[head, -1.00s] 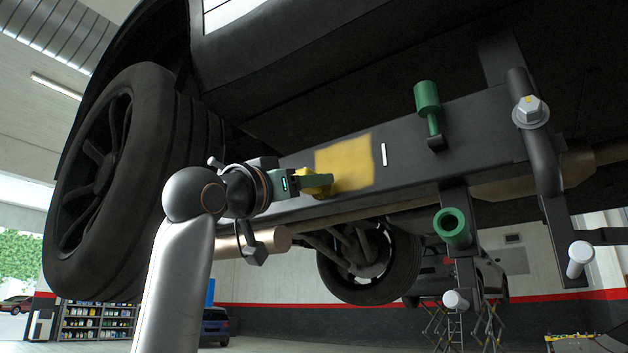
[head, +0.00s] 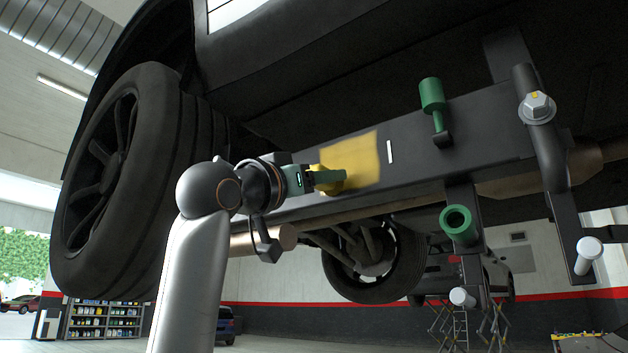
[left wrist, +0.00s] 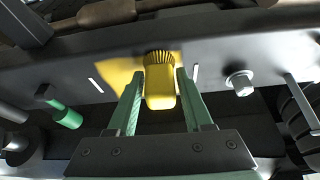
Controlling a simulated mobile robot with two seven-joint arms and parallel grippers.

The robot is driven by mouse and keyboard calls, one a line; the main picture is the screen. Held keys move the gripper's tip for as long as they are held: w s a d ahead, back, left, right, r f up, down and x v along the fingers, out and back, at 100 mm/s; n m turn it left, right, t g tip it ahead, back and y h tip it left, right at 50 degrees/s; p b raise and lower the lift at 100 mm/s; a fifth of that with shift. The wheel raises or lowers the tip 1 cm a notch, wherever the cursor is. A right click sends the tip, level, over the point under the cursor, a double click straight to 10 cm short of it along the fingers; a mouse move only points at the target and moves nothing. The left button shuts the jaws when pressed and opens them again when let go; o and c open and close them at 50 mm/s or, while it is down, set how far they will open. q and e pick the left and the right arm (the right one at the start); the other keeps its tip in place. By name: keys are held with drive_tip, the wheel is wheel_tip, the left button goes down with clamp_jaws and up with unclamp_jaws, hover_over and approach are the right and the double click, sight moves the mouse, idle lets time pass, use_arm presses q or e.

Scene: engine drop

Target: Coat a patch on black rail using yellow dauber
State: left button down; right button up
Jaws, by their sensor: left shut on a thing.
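The black rail (head: 470,140) runs under the raised vehicle. A yellow coated patch (head: 362,157) lies on its side face, left of a white line mark (head: 390,152). My left gripper (head: 335,177) is shut on the yellow dauber (head: 326,170) at the patch's left part and partly hides it. In the left wrist view, the dauber (left wrist: 160,90) sits between the green fingers, its bristles at the rail face (left wrist: 215,60). The patch (left wrist: 122,72) extends left of the bristles there; one white mark stands on each side. My right gripper is not in view.
Green cylinder fittings (head: 432,96) (head: 458,222) and a bolt on a bent black bracket (head: 537,107) stand out from the rail at right. A large tire (head: 130,180) is close to my left arm. A brown pipe (head: 330,215) runs below the rail.

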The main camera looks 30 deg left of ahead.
use_arm(q)
drive_tip(key=shift+s+d, duration=0.15)
drive_tip(key=shift+d, duration=2.3)
drive_tip(key=shift+a, duration=0.1)
drive_tip(key=a, duration=0.7)
drive_tip(key=shift+w, duration=0.3)
drive_tip(key=shift+s+d, duration=0.2)
drive_tip(key=shift+d, duration=1.6)
drive_tip(key=shift+s+d, duration=0.15)
drive_tip(key=shift+d, duration=1.65)
drive_tip(key=shift+a, duration=0.1)
drive_tip(key=a, duration=0.7)
drive_tip(key=shift+w, duration=0.35)
